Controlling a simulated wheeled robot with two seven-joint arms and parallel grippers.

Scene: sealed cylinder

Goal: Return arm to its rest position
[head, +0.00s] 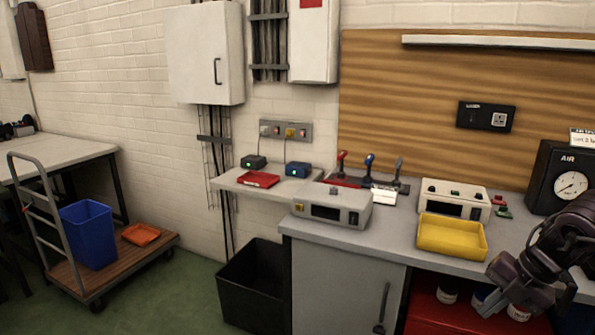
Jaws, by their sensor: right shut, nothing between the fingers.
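My right gripper (507,283) is at the lower right of the head view, in front of the workbench's front edge. Its dark arm comes in from the right edge. The gripper is shut and holds nothing. It overlaps the view of the open shelf under the bench and is apart from the yellow tray (451,236) to its upper left. My left gripper is not in view.
The grey bench (385,240) holds a control box (332,205), a second box (453,199) and an air gauge (567,180). A black bin (262,285) stands left of the bench. A trolley (120,262) with a blue bin (88,235) is at left. Green floor between is clear.

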